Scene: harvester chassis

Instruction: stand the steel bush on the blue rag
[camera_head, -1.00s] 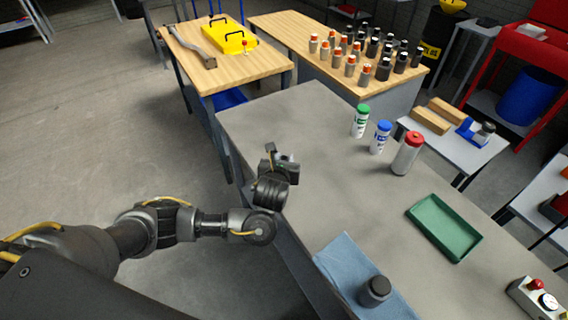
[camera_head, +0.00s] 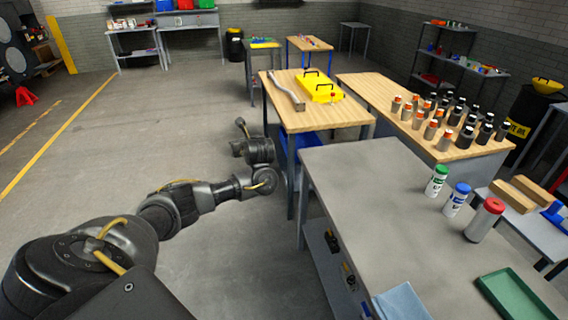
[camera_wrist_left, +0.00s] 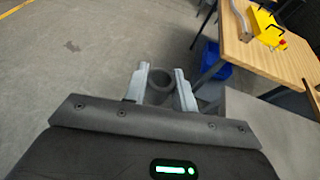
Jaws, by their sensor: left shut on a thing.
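The bush is hard to make out in the head view. The blue rag (camera_head: 401,302) lies on the grey table (camera_head: 370,190) at the bottom edge of the head view, and most of it is cut off. My right gripper is not in view.
Bottles with green (camera_head: 436,181), blue (camera_head: 457,200) and red (camera_head: 485,220) caps stand on the grey table. A green tray (camera_head: 514,296) lies nearer. A wooden table (camera_head: 310,118) with a yellow case (camera_head: 321,86) stands beyond. The table's middle is clear.

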